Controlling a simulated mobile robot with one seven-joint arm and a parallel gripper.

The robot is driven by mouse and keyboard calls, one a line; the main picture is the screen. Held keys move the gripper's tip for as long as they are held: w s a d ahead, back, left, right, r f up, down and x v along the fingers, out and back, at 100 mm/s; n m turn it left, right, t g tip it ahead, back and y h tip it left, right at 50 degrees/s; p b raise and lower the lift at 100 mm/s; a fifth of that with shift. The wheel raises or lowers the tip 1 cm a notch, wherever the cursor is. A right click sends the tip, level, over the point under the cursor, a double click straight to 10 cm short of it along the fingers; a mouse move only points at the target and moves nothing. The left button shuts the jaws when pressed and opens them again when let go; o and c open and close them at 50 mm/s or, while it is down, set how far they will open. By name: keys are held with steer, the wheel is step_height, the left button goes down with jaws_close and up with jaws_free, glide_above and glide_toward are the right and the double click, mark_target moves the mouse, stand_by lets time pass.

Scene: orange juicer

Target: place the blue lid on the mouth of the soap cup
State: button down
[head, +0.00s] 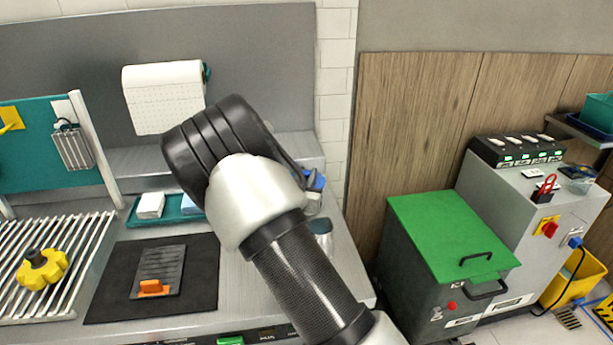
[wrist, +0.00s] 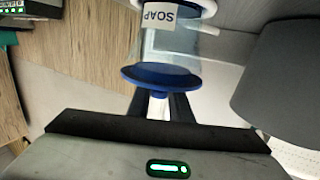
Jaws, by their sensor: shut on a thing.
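In the wrist view the blue lid (wrist: 160,78) is between the dark fingertips of my gripper (wrist: 160,106), which is shut on it. The clear soap cup (wrist: 165,45) is directly beyond the lid, its SOAP label (wrist: 173,15) upside down in the picture. The lid lines up with the cup's near end and overlaps it; I cannot tell whether they touch. In the head view my arm hides the gripper. A blue part (head: 315,181), perhaps the lid, shows at the arm's right edge above a clear cup-like shape (head: 313,203).
A large dark rounded shape (wrist: 290,85) is at the right of the wrist view. A teal tray (head: 170,215) with a white block, a black mat (head: 205,285) and a rack (head: 70,285) lie left.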

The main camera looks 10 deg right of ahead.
steer(key=shift+f, duration=0.1)
steer(key=shift+f+b, duration=0.35)
steer(key=shift+b, duration=0.2)
steer(key=shift+f, duration=0.2)
steer(key=shift+s, duration=0.1)
